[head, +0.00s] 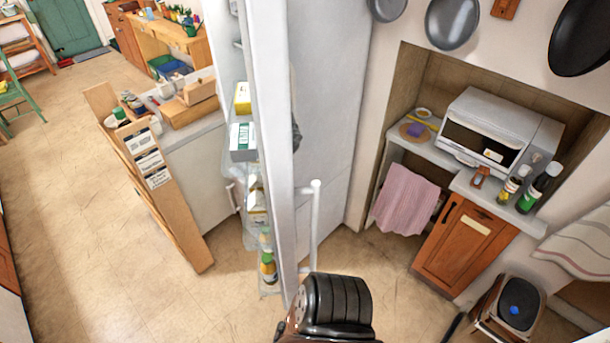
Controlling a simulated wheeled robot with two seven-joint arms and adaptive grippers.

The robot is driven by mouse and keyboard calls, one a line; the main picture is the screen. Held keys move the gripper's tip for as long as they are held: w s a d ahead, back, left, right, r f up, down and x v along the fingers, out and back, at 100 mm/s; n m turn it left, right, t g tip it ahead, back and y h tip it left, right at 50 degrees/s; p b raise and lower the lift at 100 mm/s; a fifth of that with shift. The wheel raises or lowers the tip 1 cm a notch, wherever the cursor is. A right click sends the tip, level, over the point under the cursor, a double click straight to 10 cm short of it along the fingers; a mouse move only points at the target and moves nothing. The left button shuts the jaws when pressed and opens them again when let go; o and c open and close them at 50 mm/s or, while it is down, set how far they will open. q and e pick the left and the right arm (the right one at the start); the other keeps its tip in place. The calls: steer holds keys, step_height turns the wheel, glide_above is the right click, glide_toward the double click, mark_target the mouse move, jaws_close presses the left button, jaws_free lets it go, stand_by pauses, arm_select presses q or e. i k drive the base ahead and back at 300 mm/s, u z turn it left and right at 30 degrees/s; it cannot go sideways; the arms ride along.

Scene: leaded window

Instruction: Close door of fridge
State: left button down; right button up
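The fridge door (275,150) stands open in the head view, seen nearly edge-on near the middle. Its inner side faces left, with clear shelves holding a yellow box (243,98), a white and green carton (243,136) and a bottle (268,268). A white vertical bar handle (315,225) is on its right, outer side. A tall pale panel (335,110) of the fridge stands behind and right of the door. The fridge interior is mostly hidden. A black ribbed part of my own body shows at the bottom centre, below the handle. No gripper fingertips are visible.
A narrow wooden rack (160,190) stands on the floor left of the door. An alcove at right holds a white toaster oven (500,130) above a wooden cabinet (465,245). A stool (515,305) is at lower right. Floor is clear at lower left.

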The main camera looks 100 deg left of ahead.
mark_target(272, 78)
steer(key=u, duration=1.5)
steer(key=i, duration=0.55)
steer(key=u, duration=2)
